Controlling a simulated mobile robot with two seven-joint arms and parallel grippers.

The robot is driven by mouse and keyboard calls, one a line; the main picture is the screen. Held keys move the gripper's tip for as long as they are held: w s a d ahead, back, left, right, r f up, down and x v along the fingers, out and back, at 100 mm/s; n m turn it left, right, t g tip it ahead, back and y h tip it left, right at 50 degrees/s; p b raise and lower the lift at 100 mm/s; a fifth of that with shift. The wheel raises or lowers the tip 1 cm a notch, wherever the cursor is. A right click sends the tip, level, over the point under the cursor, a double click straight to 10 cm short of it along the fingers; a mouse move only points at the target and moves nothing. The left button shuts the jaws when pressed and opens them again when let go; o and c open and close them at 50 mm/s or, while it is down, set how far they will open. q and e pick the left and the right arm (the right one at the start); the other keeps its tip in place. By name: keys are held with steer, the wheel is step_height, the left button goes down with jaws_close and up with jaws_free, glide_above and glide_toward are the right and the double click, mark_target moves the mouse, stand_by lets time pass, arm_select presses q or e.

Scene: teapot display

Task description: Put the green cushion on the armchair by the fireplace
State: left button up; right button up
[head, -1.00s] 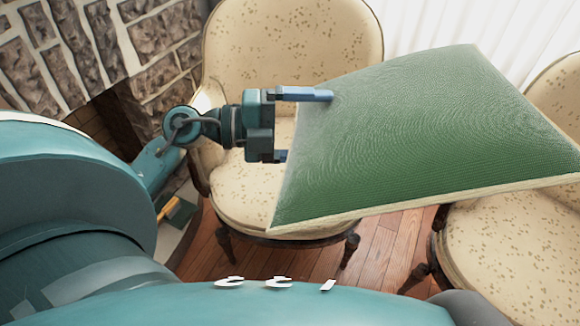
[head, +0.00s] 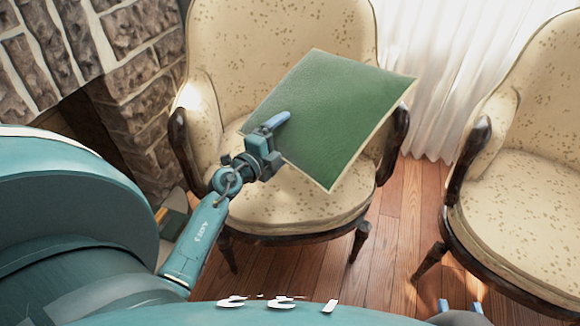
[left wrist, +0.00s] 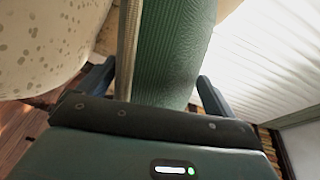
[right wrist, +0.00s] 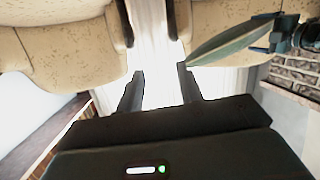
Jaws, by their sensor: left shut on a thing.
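The green cushion (head: 330,110) with a pale edge is tilted in front of the backrest and over the seat of the armchair by the fireplace (head: 285,25). Whether it touches the chair I cannot tell. My left gripper (head: 270,142) is shut on the cushion's left corner area. In the left wrist view the cushion (left wrist: 170,50) stands between the two fingers. The right wrist view shows the cushion (right wrist: 235,42) edge-on. My right gripper (right wrist: 158,88) is open and empty; its fingertips just show at the bottom right of the head view (head: 461,306). The chair seat is partly hidden by the cushion.
The stone fireplace (head: 140,65) stands close to the left of the armchair. A second, matching armchair (head: 530,180) stands at the right. Bare wooden floor (head: 400,225) lies between the chairs. A white curtain (head: 430,70) hangs behind.

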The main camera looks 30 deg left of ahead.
arm_select(q)
steer(key=n+y+b, duration=0.1)
steer(key=y+b, duration=0.1)
glide_above(282, 191)
step_height(282, 191, down, 5)
steer(key=shift+r, duration=0.1)
step_height(282, 191, down, 8)
steer(key=b, duration=0.9)
steer(key=shift+r, duration=0.1)
steer(key=shift+f+b, duration=0.5)
steer(key=shift+b, duration=0.2)
steer(key=shift+r, duration=0.1)
arm_select(e)
steer(key=a+t+y, duration=0.1)
steer(key=a+n+t+y, duration=0.1)
steer(key=a+t+y, duration=0.1)
steer(key=t+y, duration=0.1)
steer(key=shift+w+a+f, duration=0.1)
steer(key=shift+w+f, duration=0.15)
steer(key=shift+w, duration=0.05)
